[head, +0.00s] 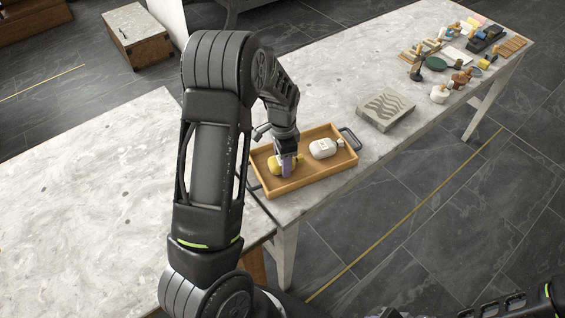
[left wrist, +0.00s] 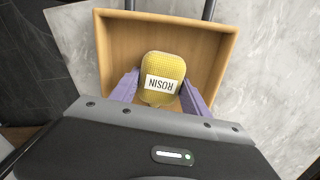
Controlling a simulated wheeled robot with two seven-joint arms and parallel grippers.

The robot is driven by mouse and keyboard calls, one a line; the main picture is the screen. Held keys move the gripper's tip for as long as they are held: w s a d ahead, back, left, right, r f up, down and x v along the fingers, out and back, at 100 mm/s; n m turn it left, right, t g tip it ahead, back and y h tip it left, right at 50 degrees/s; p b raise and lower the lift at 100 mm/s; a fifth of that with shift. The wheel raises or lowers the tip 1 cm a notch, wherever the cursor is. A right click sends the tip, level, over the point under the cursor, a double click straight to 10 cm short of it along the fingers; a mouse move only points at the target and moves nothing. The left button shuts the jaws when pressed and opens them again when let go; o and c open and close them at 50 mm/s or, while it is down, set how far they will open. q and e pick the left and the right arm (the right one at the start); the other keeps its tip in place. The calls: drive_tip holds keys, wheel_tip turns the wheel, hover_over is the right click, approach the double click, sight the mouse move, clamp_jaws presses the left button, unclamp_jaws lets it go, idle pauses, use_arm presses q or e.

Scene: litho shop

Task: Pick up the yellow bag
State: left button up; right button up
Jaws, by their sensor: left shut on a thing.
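The yellow bag (head: 273,165) lies in the left part of a wooden tray (head: 285,187) on the table. In the left wrist view the yellow bag (left wrist: 165,66) has a white label reading ROSIN, and the tray's wall (left wrist: 165,17) surrounds it. My left gripper (head: 286,166) reaches down into the tray. Its purple fingers are on either side of the bag in the left wrist view (left wrist: 160,92), shut on it. The bag's underside is hidden. Part of my right arm shows at the bottom right of the head view; its gripper cannot be made out.
A white bag (head: 324,148) lies in the tray's right part. A grey carved stone slab (head: 385,109) sits right of the tray. Several tools and bottles crowd the table's far end. The pale table (head: 90,200) at left is bare.

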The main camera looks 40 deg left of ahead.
use_arm(q)
drive_tip(key=shift+r, duration=0.1)
wheel_tip(320, 180, up, 10)
drive_tip(key=shift+f+b, duration=0.1)
drive_tip(key=shift+b, duration=0.75)
